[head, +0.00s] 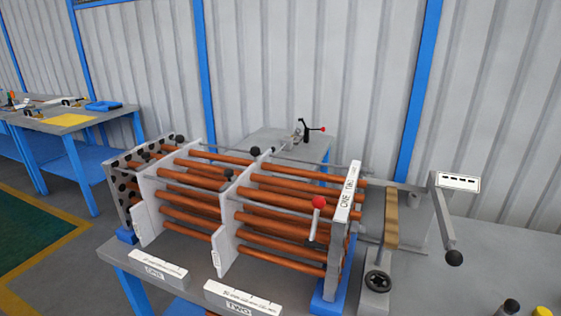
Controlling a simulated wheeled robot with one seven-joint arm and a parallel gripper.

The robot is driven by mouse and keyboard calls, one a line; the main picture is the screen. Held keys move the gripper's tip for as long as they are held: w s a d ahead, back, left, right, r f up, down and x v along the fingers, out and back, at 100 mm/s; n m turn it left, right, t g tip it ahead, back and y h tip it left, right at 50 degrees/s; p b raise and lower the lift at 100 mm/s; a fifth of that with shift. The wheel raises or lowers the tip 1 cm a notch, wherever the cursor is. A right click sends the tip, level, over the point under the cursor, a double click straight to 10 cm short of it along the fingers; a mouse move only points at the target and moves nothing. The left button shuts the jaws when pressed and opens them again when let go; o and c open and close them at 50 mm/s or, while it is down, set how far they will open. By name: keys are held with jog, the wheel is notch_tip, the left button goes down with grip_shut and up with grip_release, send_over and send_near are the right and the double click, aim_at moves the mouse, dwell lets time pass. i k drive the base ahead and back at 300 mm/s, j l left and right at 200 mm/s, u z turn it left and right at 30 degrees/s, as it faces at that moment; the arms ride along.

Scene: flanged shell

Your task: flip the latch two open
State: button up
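A shell frame holds several copper-coloured tubes (284,222) between upright white plates on a grey bench. A lever with a red ball knob (319,202) stands upright in front of the frame's right end plate (347,191). A second lever with a red knob (322,129) sticks out sideways on a bench behind. A white block marked TWO (240,309) lies at the bench's front edge, left of the near lever. No label on either lever is readable, so I cannot tell which is latch two. My gripper is not in view.
A white block marked ONE (154,273) lies further left on the front edge. A crank arm with a black knob (454,257) and a black handwheel (378,282) stand at the right. Dark and yellow caps show at bottom right. The floor at left is clear.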

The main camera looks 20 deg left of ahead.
aim_at(229, 173)
jog(key=i+j+u, duration=0.1)
jog(key=i+u, duration=0.2)
jog(key=i, duration=0.15)
jog(key=i+u, duration=0.3)
jog(key=i, duration=0.15)
